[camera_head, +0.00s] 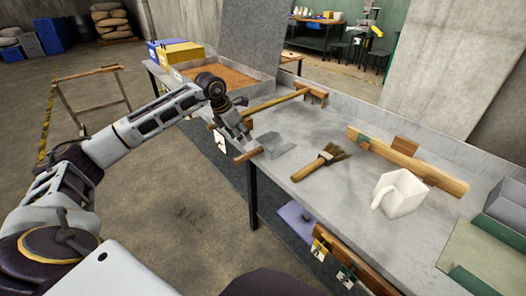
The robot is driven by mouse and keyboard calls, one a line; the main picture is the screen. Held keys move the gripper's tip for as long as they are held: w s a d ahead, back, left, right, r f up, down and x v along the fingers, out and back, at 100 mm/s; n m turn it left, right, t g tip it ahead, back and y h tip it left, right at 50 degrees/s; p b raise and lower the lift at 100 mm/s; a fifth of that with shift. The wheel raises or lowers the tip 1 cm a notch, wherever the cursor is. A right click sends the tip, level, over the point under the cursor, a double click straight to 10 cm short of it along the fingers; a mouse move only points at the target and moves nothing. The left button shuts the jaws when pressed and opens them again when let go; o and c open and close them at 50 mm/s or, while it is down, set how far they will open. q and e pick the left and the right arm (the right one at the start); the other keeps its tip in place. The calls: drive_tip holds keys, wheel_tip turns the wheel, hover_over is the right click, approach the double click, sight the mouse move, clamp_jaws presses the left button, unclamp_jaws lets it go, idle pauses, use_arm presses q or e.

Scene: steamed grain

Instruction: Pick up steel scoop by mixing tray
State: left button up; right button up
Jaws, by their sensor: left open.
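The steel scoop (278,145) lies at the near edge of the grey workbench, in front of the mixing tray. Its grey metal pan points right, and its wooden handle reaches left toward the bench edge. My left gripper (243,141) is open, pointing down at the handle; it partly covers the scoop, and I cannot tell whether it touches. The mixing tray (203,70) is a shallow grey box with brown grain inside, behind my left arm. My right gripper is not in view.
A wooden-handled rake (277,102) lies just behind the scoop. A brush (325,158), a white jug (403,194) and a wooden rail (415,163) are to the right. Blue and yellow bins (181,53) stand beyond the tray. Bare bench top (345,190) surrounds the brush.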

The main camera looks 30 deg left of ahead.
sight(251, 152)
use_arm(q)
drive_tip(key=b+x, duration=0.1)
drive_tip(key=x, duration=0.4)
drive_tip(key=shift+w+f, duration=0.1)
drive_tip(key=shift+f, duration=0.25)
drive_tip(key=shift+w+d+f, duration=0.1)
drive_tip(key=shift+w+f, duration=0.05)
drive_tip(key=shift+f, duration=0.4)
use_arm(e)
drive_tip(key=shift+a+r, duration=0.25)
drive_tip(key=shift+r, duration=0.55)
use_arm(q)
drive_tip(key=shift+w, duration=0.1)
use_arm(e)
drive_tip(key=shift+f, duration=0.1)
